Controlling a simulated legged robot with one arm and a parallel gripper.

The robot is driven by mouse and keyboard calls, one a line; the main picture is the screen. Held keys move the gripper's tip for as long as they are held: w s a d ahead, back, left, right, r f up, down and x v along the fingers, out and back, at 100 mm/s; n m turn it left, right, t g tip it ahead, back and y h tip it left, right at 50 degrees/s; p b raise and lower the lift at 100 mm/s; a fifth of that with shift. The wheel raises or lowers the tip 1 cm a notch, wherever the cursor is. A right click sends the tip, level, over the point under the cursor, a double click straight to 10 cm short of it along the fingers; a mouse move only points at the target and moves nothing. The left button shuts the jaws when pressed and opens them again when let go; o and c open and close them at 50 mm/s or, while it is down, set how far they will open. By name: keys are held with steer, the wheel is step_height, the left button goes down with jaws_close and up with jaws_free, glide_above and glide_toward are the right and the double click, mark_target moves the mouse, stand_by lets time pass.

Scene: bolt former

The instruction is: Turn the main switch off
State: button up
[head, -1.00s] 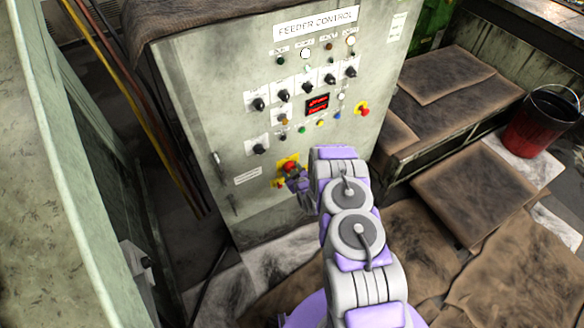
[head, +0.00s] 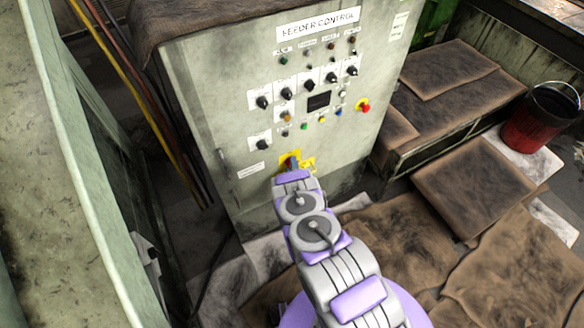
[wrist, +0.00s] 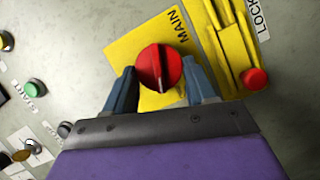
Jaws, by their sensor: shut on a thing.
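The main switch is a red rotary knob (wrist: 160,68) on a yellow plate (wrist: 124,48) marked MAIN, in the upper middle of the wrist view. In the head view its yellow plate (head: 285,160) shows low on the feeder control cabinet, and the knob is mostly hidden by my arm. My gripper (wrist: 161,72) has one blue-grey finger on each side of the knob and is shut on it. The panel display (head: 318,101) is dark, and the indicator lamps along the top look unlit.
A yellow lockout piece (wrist: 222,45) with a red button (wrist: 254,78) sits close right of my fingers. A green button (wrist: 35,88) is at the left. The feeder control cabinet (head: 215,110) carries several black knobs above. A red bucket (head: 537,120) stands far right.

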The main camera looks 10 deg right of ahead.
steer(key=shift+s+a+f+n+t+b, duration=0.1)
steer(key=shift+f+n+t+b, duration=0.15)
steer(key=shift+n+b, duration=0.5)
steer(key=shift+a+f+n+t+b, duration=0.15)
steer(key=shift+n+t+b, duration=0.2)
steer(key=shift+n+b, duration=0.35)
steer(key=shift+n, duration=0.25)
steer(key=o, duration=0.8)
steer(key=shift+o, duration=1.1)
steer(key=s+a+b, duration=0.1)
steer(key=s+b, duration=0.1)
steer(key=s, duration=1.5)
steer(key=shift+a+b, duration=0.2)
steer(key=shift+b, duration=0.2)
